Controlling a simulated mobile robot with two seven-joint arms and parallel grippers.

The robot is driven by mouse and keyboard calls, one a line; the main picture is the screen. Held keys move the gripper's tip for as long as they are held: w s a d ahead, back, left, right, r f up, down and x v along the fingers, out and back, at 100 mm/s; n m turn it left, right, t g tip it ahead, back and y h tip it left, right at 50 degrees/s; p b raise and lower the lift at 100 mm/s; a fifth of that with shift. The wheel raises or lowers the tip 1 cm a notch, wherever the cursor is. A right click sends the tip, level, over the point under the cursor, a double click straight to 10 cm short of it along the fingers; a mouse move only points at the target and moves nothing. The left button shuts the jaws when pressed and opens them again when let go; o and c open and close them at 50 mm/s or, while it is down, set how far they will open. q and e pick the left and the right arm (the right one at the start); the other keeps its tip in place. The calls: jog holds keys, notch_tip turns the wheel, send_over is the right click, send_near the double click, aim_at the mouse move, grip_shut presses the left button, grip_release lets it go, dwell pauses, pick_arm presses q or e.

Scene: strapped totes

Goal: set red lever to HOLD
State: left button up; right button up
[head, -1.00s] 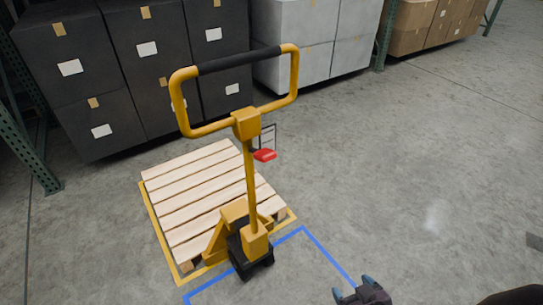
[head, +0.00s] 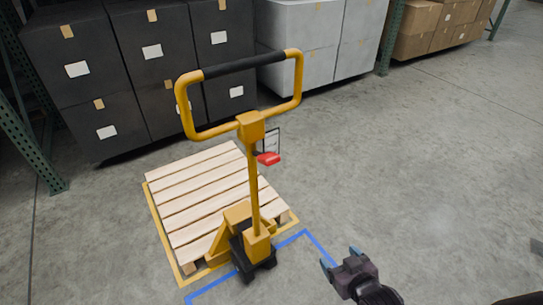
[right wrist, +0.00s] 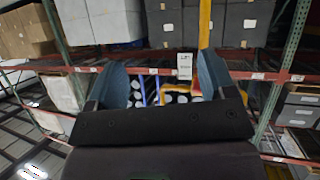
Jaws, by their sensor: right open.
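The red lever (head: 268,159) sticks out to the right of the yellow pallet jack's post (head: 254,190), just below the handle block (head: 251,127). A thin dark-framed plate (head: 273,140) stands beside the lever; its markings are too small to read. My right gripper (head: 340,257) is open and empty at the lower right, well below and to the right of the lever, apart from the jack. Its two blue-grey fingers show spread in the right wrist view (right wrist: 165,75), with nothing between them in contact. The lever cannot be made out there. My left gripper is not in view.
The jack stands at a wooden pallet (head: 200,200) inside yellow floor lines, with a blue floor outline (head: 215,289) in front. Dark boxes (head: 140,75) and light grey boxes (head: 320,45) stand behind. The floor on the right (head: 430,160) is clear.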

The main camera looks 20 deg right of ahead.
jog(key=w+a+r+t+y, duration=0.2)
jog(key=w+a+r, duration=0.1)
jog(key=w+r, duration=0.45)
jog(key=n+t+y+p, duration=0.1)
jog(key=n+t+y, duration=0.1)
jog(key=y, duration=0.1)
send_near(274, 161)
jog(key=w, duration=0.2)
jog(key=x, duration=0.8)
jog(key=shift+w+a, duration=0.2)
jog(key=shift+a, duration=0.15)
jog(key=shift+x, duration=0.8)
